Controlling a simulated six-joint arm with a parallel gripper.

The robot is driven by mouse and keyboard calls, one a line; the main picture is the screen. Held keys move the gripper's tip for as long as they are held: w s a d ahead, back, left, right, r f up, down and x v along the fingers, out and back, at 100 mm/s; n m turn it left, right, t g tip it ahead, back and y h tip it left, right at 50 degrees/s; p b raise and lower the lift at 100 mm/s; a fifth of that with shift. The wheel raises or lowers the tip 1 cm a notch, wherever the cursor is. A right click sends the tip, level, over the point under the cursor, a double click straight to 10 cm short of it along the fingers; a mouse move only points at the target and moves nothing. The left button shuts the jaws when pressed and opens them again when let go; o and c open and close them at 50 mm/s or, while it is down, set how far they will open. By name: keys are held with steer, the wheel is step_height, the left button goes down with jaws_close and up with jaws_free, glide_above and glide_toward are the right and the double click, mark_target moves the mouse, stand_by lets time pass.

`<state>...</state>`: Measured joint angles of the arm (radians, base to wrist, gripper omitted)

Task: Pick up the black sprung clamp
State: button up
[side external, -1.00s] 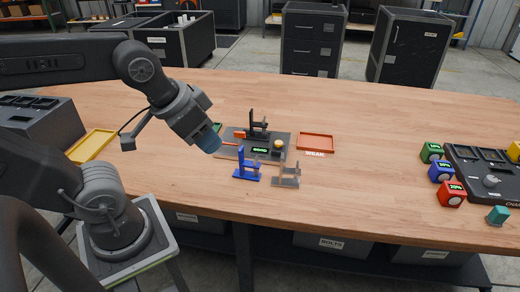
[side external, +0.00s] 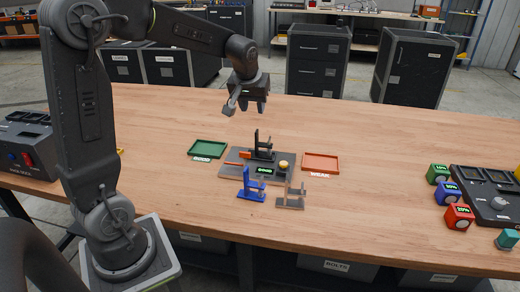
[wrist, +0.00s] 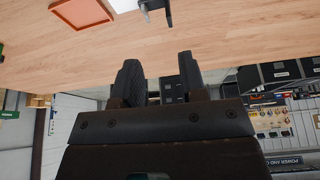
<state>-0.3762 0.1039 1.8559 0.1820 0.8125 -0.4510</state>
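The black sprung clamp (side external: 264,150) stands upright on a flat grey base plate (side external: 232,170) in the middle of the table. My gripper (side external: 252,106) is above and a little behind it in the side external view, apart from it and with nothing in its jaws. The two dark fingers stand apart in the wrist view (wrist: 161,80). A blue clamp (side external: 250,188) and a grey-brown clamp (side external: 292,196) stand in front of the plate. A dark part cut off at the top of the wrist view cannot be told for sure.
A small lit display (side external: 264,170), an orange-red piece (side external: 245,154) and a yellow knob (side external: 283,164) are on the base plate. A green tray (side external: 208,148) is to its left, an orange tray (side external: 321,163) to its right. Coloured blocks (side external: 447,193) stand far right.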

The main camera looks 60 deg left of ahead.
mark_target(257, 134)
steer(key=shift+n, duration=0.3)
steer(key=x, duration=0.3)
steer(key=a+x, duration=0.1)
steer(key=x, duration=0.6)
steer(key=shift+w+a+r, duration=0.25)
steer(key=shift+a+r, duration=0.05)
steer(key=shift+a, duration=0.1)
steer(key=shift+x, duration=2.95)
steer(key=shift+a+r, duration=0.1)
steer(key=shift+c, duration=0.3)
jaws_close()
